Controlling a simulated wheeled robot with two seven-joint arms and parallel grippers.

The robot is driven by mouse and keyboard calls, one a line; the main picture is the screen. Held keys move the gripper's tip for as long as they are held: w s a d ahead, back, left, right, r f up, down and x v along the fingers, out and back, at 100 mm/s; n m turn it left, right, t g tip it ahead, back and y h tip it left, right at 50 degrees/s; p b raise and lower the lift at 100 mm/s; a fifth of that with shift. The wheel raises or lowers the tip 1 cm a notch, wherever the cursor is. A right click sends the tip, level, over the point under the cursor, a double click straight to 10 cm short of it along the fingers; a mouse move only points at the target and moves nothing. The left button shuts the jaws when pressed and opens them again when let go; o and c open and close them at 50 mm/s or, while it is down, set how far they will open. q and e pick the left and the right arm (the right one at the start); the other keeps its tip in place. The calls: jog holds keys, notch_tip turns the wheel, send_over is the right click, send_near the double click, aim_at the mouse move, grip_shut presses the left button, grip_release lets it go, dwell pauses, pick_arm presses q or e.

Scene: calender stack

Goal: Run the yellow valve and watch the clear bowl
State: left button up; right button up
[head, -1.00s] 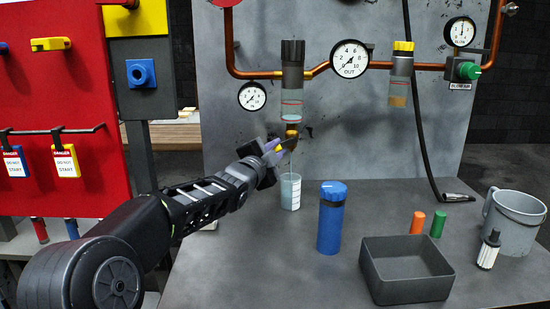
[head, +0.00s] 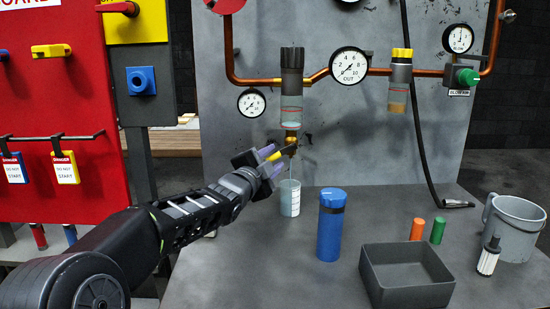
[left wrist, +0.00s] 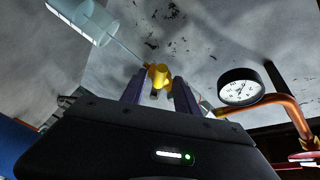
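The clear bowl (head: 291,108) with red rings hangs upright under a dark cap on the panel, with pale fluid in it. Under it is a brass drain with the yellow valve (head: 273,155). A thin stream falls from the drain to a clear cup (head: 289,198) holding pale bluish liquid. My left gripper (head: 269,163) is just left of and below the drain. In the left wrist view, the yellow valve (left wrist: 159,76) shows between and beyond its two parted purple fingers (left wrist: 158,92); contact is unclear. The cup (left wrist: 90,20) and stream also show there. My right gripper is not in view.
A blue cylinder (head: 330,225) stands right of the cup, close to my left arm's side. An open dark tray (head: 405,297), orange and green caps, a filter and a grey bucket (head: 515,227) stand farther right. Gauges (head: 349,66) and copper pipe cross the panel.

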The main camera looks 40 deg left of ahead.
pick_arm(q)
jog(key=v, duration=0.5)
jog(key=shift+s+d, duration=0.15)
jog(key=shift+s, duration=0.15)
